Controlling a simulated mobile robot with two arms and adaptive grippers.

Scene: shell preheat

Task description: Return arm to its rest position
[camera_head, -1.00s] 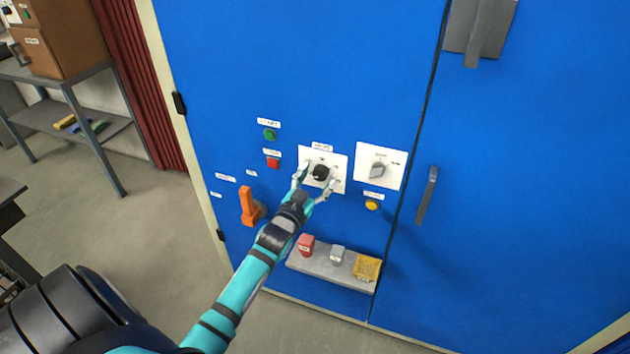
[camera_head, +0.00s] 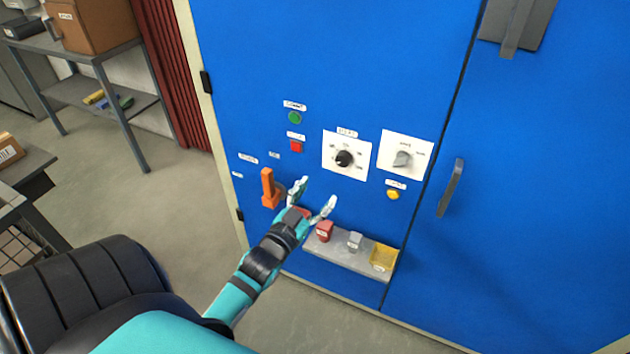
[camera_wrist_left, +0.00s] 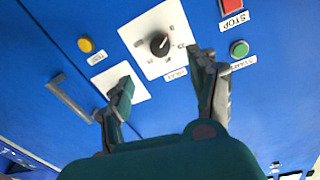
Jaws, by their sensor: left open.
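My left gripper (camera_head: 315,196) is open and empty in front of the blue cabinet (camera_head: 330,60), below the black round knob (camera_head: 344,159) on its white plate. The gripper is apart from the knob. In the left wrist view the two fingers (camera_wrist_left: 162,95) are spread, with the black knob (camera_wrist_left: 159,44) beyond them. The grey selector switch (camera_head: 402,159) sits on a second white plate to the right, partly covered by a finger in the wrist view. My right gripper is in neither view.
An orange lever (camera_head: 268,188) is just left of the gripper. A grey ledge (camera_head: 340,262) with a red block, a grey block and a yellow box is below right. Green (camera_head: 295,118), red (camera_head: 296,146) and yellow (camera_head: 393,195) buttons and a door handle (camera_head: 451,188) are nearby. Open floor lies left.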

